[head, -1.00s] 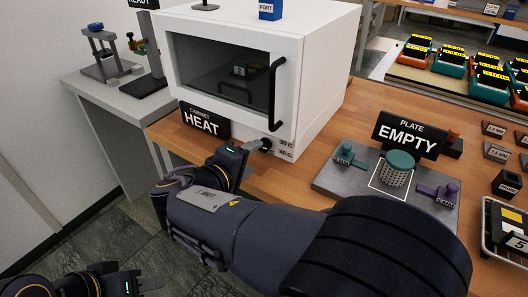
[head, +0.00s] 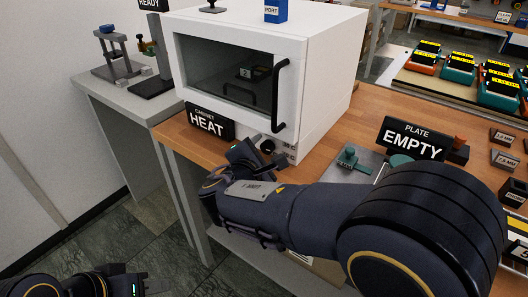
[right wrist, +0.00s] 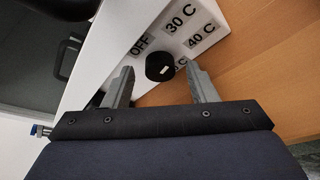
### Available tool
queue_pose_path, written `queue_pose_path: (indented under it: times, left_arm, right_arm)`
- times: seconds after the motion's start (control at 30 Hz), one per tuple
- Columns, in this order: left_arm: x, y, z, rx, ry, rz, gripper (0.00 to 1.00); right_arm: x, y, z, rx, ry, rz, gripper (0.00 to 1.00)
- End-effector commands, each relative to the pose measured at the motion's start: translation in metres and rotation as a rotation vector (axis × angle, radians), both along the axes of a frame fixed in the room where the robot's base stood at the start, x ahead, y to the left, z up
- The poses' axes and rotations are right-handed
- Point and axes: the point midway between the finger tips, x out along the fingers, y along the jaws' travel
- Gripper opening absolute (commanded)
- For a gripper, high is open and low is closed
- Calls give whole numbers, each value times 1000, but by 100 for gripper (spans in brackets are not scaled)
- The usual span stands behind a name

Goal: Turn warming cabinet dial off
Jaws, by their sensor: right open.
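The white warming cabinet (head: 330,75) stands on the wooden bench with its door closed. Its black dial (right wrist: 160,67) is low on the front panel; it also shows in the head view (head: 267,146). In the right wrist view, labels OFF (right wrist: 141,45), 30 C (right wrist: 180,19) and 40 C (right wrist: 202,36) surround it, and another label is partly hidden behind it. A pale mark is on the dial's face. My right gripper (right wrist: 161,75) is open, its fingertips either side of the dial in the picture; contact cannot be told. My left gripper (head: 125,279) is low at the left, away from the cabinet.
A HEAT sign (head: 208,121) stands left of the dial. A black door handle (head: 279,95) is above it. My right arm partly covers the plate fixture by the EMPTY sign (head: 412,140). A grey side table (head: 140,103) stands left of the bench.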

Motion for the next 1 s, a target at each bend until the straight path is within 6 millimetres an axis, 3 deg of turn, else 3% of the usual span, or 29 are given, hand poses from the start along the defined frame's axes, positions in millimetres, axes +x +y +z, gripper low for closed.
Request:
queue_pose_path:
  times: [0.33, 0.67, 1.0]
  left_arm:
    - [0, 0, 0, 0, 0, 0, 36]
    - [0, 0, 0, 0, 0, 0, 36]
    - [0, 0, 14, 0, 0, 0, 36]
  right_arm:
    - [5, -2, -2, 0, 0, 0, 51]
    - [4, -2, -1, 1, 0, -1, 8]
    - [5, -2, 3, -40, 31, -3, 8]
